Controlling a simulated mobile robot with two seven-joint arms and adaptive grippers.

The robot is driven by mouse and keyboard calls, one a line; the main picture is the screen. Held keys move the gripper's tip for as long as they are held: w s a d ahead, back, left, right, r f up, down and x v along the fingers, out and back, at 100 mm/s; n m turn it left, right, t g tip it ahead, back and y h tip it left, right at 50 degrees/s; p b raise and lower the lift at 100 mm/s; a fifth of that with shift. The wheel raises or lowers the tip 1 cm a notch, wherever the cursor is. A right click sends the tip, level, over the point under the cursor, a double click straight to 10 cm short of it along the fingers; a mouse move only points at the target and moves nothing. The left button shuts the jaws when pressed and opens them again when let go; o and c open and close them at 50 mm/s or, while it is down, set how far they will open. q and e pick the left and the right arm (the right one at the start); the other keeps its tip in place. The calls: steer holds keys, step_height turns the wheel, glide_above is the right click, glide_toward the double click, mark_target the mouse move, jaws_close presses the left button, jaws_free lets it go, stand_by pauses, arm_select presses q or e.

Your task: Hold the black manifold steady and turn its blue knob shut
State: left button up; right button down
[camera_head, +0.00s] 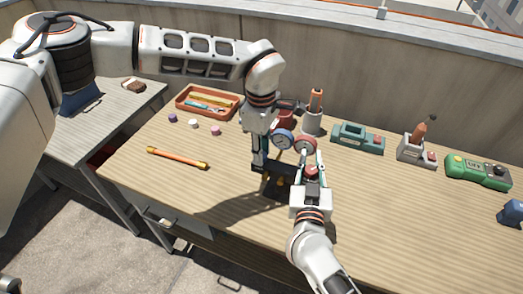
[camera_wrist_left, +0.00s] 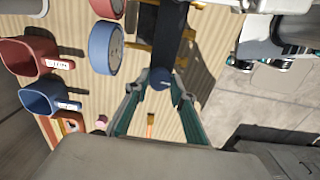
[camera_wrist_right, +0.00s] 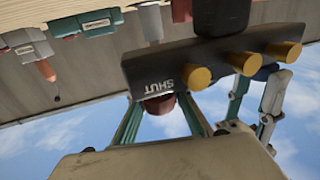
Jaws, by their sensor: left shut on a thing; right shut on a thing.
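The black manifold (camera_head: 272,168) is near the middle of the wooden table, with a blue gauge (camera_head: 283,139) and a red gauge (camera_head: 305,145) above it. In the right wrist view the manifold (camera_wrist_right: 215,62) shows brass ports and the word SHUT. My left gripper (camera_wrist_left: 157,86) is shut on the blue knob (camera_wrist_left: 160,77) at one end. My right gripper (camera_wrist_right: 161,108) is shut on the red knob (camera_wrist_right: 159,105) at the other end. Its fingertips are partly hidden behind the manifold. The blue knob's turn angle is unclear.
An orange tray of tools (camera_head: 181,103), small caps (camera_head: 194,124) and an orange bar (camera_head: 177,158) lie left. A grey cup (camera_head: 312,124), a teal device (camera_head: 352,141) and a green meter (camera_head: 478,174) stand along the back and right. The front right tabletop is clear.

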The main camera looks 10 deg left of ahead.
arm_select(q)
steer(key=o, duration=1.1)
steer(key=shift+w, duration=0.1)
arm_select(e)
steer(key=shift+f, duration=0.15)
arm_select(q)
step_height(320, 180, up, 12)
arm_select(e)
steer(key=c, duration=1.8)
jaws_free()
steer(key=shift+o, duration=0.5)
steer(key=o, duration=0.3)
steer(key=shift+o, duration=0.2)
